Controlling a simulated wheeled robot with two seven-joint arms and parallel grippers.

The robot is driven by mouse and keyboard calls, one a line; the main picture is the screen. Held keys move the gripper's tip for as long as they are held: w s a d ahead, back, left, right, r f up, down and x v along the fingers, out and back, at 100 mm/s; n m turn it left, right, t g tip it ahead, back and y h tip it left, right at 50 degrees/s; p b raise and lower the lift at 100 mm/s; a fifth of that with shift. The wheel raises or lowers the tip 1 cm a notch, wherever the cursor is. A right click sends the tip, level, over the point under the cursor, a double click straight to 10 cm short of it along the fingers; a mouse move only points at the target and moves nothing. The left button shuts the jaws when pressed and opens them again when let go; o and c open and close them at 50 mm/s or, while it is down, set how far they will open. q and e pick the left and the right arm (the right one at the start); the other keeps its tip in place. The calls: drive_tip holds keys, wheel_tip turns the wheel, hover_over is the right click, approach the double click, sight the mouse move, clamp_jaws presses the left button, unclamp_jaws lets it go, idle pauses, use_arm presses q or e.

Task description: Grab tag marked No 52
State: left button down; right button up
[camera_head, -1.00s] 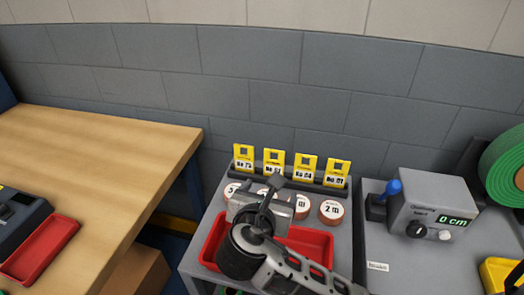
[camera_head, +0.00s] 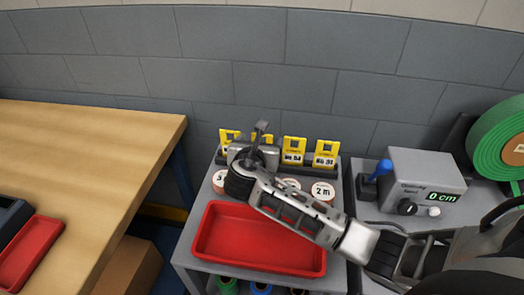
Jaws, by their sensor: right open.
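Several yellow tags stand in a row in a dark holder (camera_head: 335,177) at the back of the grey stand. The leftmost tag (camera_head: 229,136) is partly covered by my gripper, and its number cannot be read now. The second tag (camera_head: 267,139) is mostly hidden behind my gripper's finger. The third tag (camera_head: 294,150) and the rightmost tag (camera_head: 326,153) are in clear view, with small blurred numbers. I cannot tell which tag is No 52. My right gripper (camera_head: 261,132) is open, in front of the second tag; contact cannot be told. My left gripper is not in view.
Round labelled discs, one marked 2 m (camera_head: 322,191), lie before the tags, partly under my arm. A red tray (camera_head: 215,240) sits in front, empty where visible. A grey box with a 0 cm display (camera_head: 425,185) and a green roll (camera_head: 497,140) stand right. A wooden table (camera_head: 90,160) is left.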

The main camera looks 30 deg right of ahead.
drive_tip(key=x, duration=0.3)
drive_tip(key=shift+w, duration=0.15)
drive_tip(key=c, duration=1.3)
drive_tip(key=shift+r, duration=0.1)
